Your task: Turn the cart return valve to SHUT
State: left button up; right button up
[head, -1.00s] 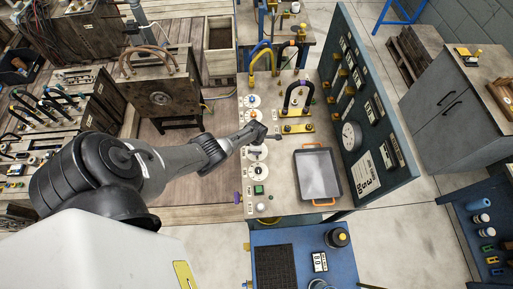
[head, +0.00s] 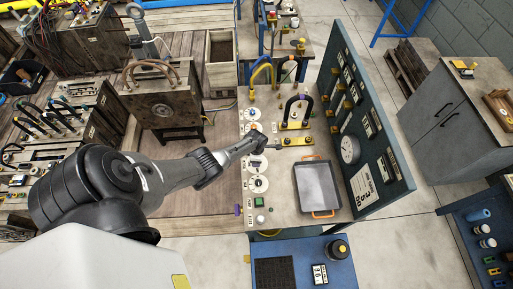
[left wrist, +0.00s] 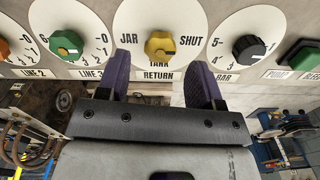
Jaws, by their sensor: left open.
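In the left wrist view, a yellow valve knob (left wrist: 160,45) sits on a round white dial marked JAR, SHUT, TANK and RETURN. A dark mark shows on the knob's right side; I cannot tell exactly where it points. My left gripper (left wrist: 162,75) is open, its two dark fingers to either side below the knob, with nothing between them. I cannot tell whether they touch the dial. In the head view, my left gripper (head: 266,144) is over the row of dials along the bench's left edge and hides the dial under it. My right gripper is not in view.
A green knob (left wrist: 66,44) and a black knob (left wrist: 248,48) flank the yellow one. On the bench, a grey tray (head: 318,187) lies right of the dials, with yellow brackets and a black hose (head: 297,104) behind. A blue gauge panel (head: 368,150) stands along the right.

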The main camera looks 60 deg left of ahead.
pick_arm(q)
notch_tip(320, 180, up, 11)
jog(key=p, duration=0.2)
jog(key=shift+p, duration=0.3)
jog(key=shift+f, duration=0.1)
dwell(0.5)
